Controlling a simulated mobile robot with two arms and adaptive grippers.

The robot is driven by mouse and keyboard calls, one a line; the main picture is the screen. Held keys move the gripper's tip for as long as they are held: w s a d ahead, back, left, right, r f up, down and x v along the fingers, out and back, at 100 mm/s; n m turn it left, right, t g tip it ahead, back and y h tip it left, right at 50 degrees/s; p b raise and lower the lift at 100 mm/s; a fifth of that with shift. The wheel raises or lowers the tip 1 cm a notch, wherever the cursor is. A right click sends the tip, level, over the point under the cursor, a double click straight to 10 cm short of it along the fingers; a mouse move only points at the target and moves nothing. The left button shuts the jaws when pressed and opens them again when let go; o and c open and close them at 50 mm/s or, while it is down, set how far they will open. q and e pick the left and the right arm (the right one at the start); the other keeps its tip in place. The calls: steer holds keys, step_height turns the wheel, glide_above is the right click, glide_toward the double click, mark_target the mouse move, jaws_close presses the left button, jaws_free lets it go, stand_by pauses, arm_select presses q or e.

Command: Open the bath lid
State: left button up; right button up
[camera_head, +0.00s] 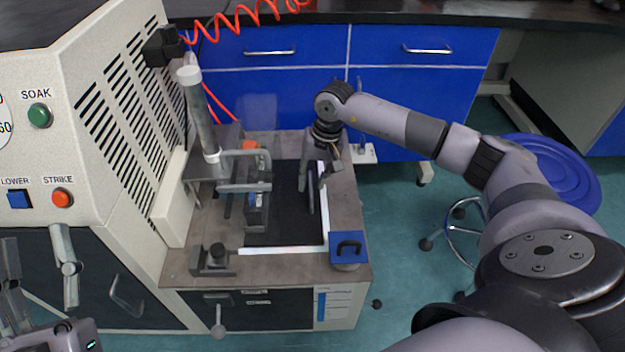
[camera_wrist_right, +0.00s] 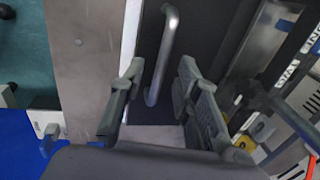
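The bath lid (camera_head: 285,218) is a flat black panel on the bench top of the machine, with a white edge along its right and front sides. It lies flat. In the right wrist view the dark lid (camera_wrist_right: 215,28) carries a grey bar handle (camera_wrist_right: 166,50). My right gripper (camera_head: 316,185) points down over the right part of the lid. In the wrist view its fingers (camera_wrist_right: 158,78) are apart, on either side of the handle, with gaps visible. My left gripper (camera_head: 12,290) shows only partly at the lower left of the head view, away from the lid.
A metal clamp mechanism (camera_head: 255,185) stands just left of the lid. The beige control cabinet (camera_head: 100,100) rises on the left. A blue stool (camera_head: 550,170) stands right.

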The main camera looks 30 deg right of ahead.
steer(key=shift+f, duration=0.1)
steer(key=shift+c, duration=0.2)
jaws_close()
stand_by(0.7)
